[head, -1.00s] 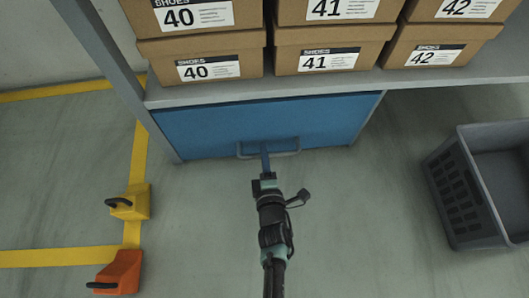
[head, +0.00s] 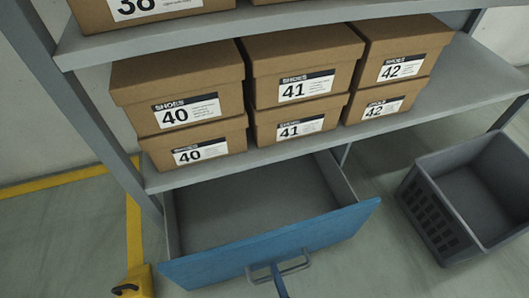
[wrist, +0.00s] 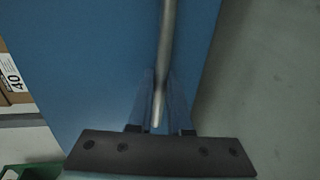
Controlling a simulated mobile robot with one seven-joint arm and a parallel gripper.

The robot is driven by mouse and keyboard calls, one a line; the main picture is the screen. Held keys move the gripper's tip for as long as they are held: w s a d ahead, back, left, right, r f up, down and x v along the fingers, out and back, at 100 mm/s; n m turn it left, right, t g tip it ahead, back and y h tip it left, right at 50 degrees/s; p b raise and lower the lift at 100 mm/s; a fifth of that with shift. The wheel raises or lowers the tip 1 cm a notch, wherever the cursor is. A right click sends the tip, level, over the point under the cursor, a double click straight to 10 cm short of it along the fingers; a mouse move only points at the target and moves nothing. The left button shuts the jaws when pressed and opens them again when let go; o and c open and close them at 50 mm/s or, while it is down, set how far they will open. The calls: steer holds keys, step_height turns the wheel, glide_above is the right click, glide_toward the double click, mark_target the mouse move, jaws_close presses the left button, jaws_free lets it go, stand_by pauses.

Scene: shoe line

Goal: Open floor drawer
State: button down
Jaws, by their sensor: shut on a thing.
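The floor drawer (head: 262,252) has a blue front and stands pulled well out under the lowest shelf in the head view. Its grey inside (head: 245,205) shows and looks empty. A grey bar handle (head: 280,267) is on the front. My gripper (head: 275,270) is at the handle, with only a finger end showing at the bottom edge. In the wrist view my gripper (wrist: 160,105) has its two fingers on either side of the handle bar (wrist: 165,60), shut on it, with the blue front behind.
Shoe boxes marked 40, 41 and 42 (head: 300,90) stand stacked on the grey shelf (head: 330,130) above the drawer. A grey crate (head: 465,195) stands on the floor to the right. A yellow block (head: 135,283) is at the lower left, close to the drawer front's left corner.

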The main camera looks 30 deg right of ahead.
steer(key=f+v, duration=0.2)
steer(key=v, duration=0.7)
steer(key=shift+s+a, duration=0.15)
steer(key=shift+s, duration=0.1)
steer(key=c, duration=0.8)
jaws_free()
steer(key=shift+c, duration=0.2)
steer(key=p+v, duration=0.3)
steer(key=v, duration=1)
